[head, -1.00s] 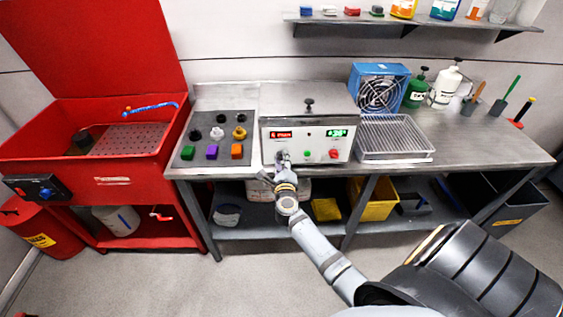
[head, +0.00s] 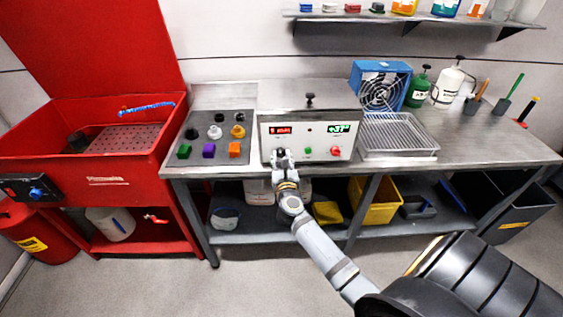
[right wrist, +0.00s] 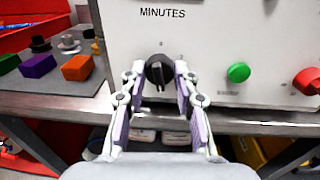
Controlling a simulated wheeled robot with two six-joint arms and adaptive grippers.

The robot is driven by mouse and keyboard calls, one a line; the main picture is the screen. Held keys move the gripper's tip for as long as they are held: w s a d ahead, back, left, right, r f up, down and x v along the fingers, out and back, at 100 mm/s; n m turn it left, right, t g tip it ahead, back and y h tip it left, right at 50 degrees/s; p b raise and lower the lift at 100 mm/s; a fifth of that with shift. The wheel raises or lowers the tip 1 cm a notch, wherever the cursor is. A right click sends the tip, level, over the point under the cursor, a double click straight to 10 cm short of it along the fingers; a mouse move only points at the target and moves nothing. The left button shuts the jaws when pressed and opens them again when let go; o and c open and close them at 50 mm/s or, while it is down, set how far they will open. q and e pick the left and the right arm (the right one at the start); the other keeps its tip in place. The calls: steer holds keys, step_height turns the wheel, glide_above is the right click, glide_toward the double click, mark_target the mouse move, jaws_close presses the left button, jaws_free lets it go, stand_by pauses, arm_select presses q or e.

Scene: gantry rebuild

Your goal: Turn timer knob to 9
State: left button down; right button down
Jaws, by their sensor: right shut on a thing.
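The white timer unit (head: 345,144) stands on the steel bench, with a red display on its left and a green display on its right. The black timer knob (right wrist: 160,72) sits below the word MINUTES in the right wrist view. My right gripper (right wrist: 160,84) is shut on the knob, one finger on each side. In the head view my right gripper (head: 283,160) covers most of the knob. The knob's pointer and the red digits are too small to read surely. My left gripper is not in view.
A green button (right wrist: 238,72) and a red button (right wrist: 307,81) lie right of the knob. A grey mat (head: 246,119) with coloured blocks and knobs lies to the left. A wire rack (head: 398,136) stands close on the right.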

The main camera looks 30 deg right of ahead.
steer(key=shift+f+m+b, duration=0.1)
steer(key=shift+m+b, duration=0.5)
steer(key=shift+m, duration=0.5)
steer(key=c, duration=1)
jaws_free()
steer(key=shift+s+a, duration=0.1)
steer(key=shift+s, duration=0.15)
steer(key=v, duration=1.1)
steer(key=shift+s, duration=0.2)
